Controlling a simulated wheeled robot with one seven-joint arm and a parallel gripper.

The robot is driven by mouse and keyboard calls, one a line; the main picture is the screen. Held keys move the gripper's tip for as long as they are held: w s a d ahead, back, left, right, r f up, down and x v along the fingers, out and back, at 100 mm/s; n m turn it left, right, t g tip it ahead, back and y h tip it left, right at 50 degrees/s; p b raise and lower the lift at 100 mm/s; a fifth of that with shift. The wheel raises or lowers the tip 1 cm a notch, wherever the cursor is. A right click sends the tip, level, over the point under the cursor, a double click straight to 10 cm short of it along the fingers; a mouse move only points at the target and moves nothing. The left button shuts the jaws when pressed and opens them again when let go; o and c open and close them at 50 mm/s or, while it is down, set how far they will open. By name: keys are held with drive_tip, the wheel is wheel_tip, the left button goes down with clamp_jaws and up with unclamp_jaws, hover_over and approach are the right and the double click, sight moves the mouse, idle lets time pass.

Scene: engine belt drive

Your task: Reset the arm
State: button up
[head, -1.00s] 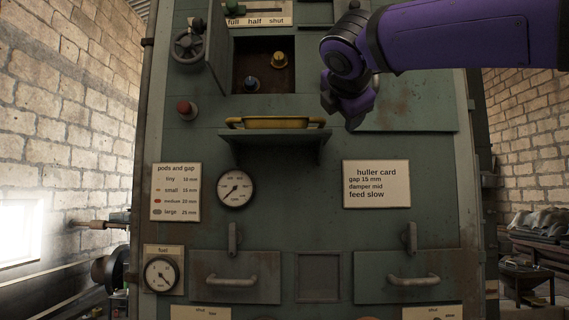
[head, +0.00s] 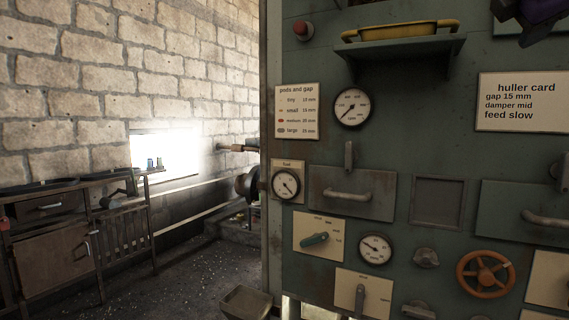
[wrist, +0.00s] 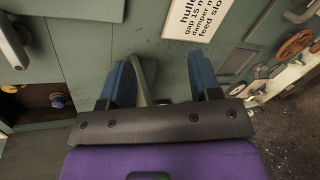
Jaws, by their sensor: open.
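My gripper (wrist: 165,85) shows in the wrist view with its two blue fingers spread apart and nothing held between them. It faces the green machine panel (wrist: 90,45), and a pale green edge of the machine shows behind the gap between the fingers. In the head view only a small purple and dark part of my arm shows at the top right corner, in front of the machine (head: 420,140). My fingers are out of that view.
A workbench (head: 60,230) stands at left. Open floor (head: 190,270) lies between bench and machine.

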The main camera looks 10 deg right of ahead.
drive_tip(key=s+a+f+m+g+y, duration=0.2)
drive_tip(key=f+m, duration=0.3)
drive_tip(key=f, duration=0.7)
drive_tip(key=s+a+f+m+g+y, duration=0.2)
drive_tip(key=s+a+f+m+y, duration=0.2)
drive_tip(key=f, duration=0.7)
drive_tip(key=s+a+f+m+g+y, duration=0.2)
drive_tip(key=s+a+f+m+y, duration=0.1)
drive_tip(key=f, duration=0.9)
drive_tip(key=s+a+m, duration=0.1)
drive_tip(key=a+m, duration=0.1)
drive_tip(key=m, duration=0.1)
drive_tip(key=shift+s+a+f+m, duration=0.15)
drive_tip(key=shift+s+f+m, duration=0.05)
drive_tip(key=shift+f+m, duration=0.2)
drive_tip(key=shift+r, duration=0.15)
